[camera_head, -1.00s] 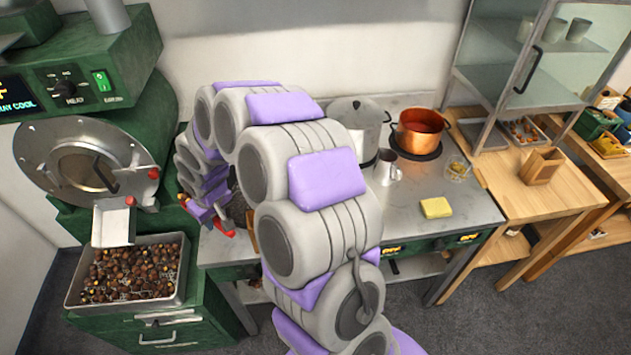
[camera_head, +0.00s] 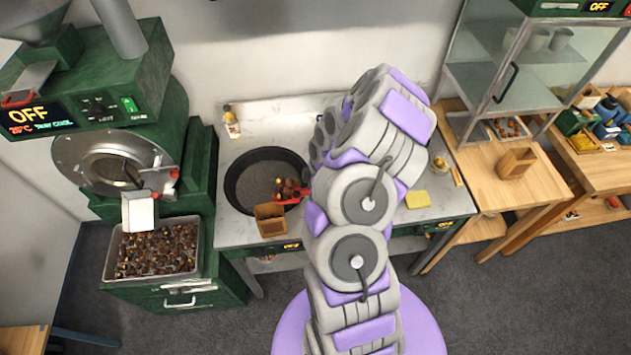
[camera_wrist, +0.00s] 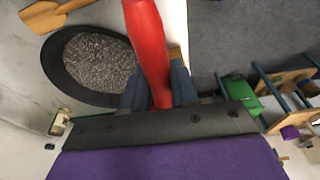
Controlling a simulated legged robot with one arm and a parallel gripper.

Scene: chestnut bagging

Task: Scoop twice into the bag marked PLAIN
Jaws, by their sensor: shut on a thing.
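My gripper (camera_wrist: 158,90) is shut on the red handle of a scoop (camera_wrist: 146,35) in the wrist view; the arm hides the gripper in the head view. The red scoop (camera_head: 289,201) shows at the right side of the dark round pan, with several brown chestnuts (camera_head: 289,184) in it. A small brown open-topped container (camera_head: 270,222) stands at the counter's front edge, just below the pan. I cannot read PLAIN on either one.
The dark pan (camera_head: 235,188) holds grey grains, also clear in the wrist view (camera_wrist: 95,62). A metal tray of chestnuts (camera_head: 198,240) sits under the green roaster (camera_head: 195,170) at left. A yellow sponge (camera_head: 417,199) and a bottle (camera_head: 231,122) are on the counter.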

